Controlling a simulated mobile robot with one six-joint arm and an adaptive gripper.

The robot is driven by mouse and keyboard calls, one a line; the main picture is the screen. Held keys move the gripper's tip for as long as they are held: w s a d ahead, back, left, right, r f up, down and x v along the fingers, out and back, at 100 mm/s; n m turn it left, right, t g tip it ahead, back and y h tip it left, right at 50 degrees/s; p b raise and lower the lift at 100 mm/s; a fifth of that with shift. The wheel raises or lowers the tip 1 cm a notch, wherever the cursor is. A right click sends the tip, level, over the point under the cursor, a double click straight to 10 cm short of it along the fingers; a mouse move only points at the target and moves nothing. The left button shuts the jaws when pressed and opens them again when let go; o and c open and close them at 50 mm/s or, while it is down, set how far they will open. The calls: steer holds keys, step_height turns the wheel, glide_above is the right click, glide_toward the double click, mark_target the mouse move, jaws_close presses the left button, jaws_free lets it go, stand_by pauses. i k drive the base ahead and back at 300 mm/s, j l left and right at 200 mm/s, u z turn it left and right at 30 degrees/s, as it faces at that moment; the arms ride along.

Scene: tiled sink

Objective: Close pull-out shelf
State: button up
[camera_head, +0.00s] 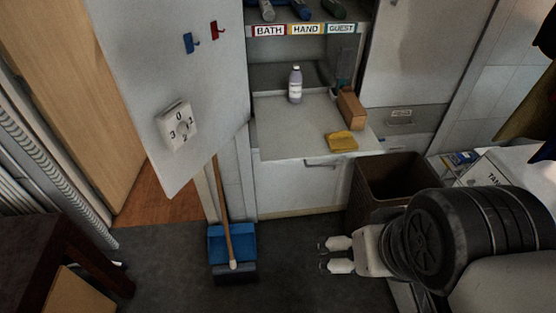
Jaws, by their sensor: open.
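The pull-out shelf (285,137) is a pale board that sticks out from the white cabinet, below the labelled shelf. A white bottle (295,86) stands toward its back, a brown box (350,108) stands at its right side, and a yellow cloth or sponge (341,141) lies near its front right corner. My gripper (322,255) is at the lower right, open and empty, pointing left. It is low over the dark floor, in front of the cabinet and apart from the shelf.
A white door (180,75) stands open at left. A broom (226,215) and blue dustpan (232,243) stand below it. A brown bin (393,185) stands right of the shelf, close to my arm. A drawer handle (322,163) sits under the shelf. Dark floor (290,285) is clear in front.

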mark_target(287, 132)
steer(key=i+j+z, duration=0.25)
steer(key=i+j, duration=0.25)
steer(key=i+j+z, duration=0.2)
steer(key=i+j, duration=0.2)
steer(key=j, duration=0.15)
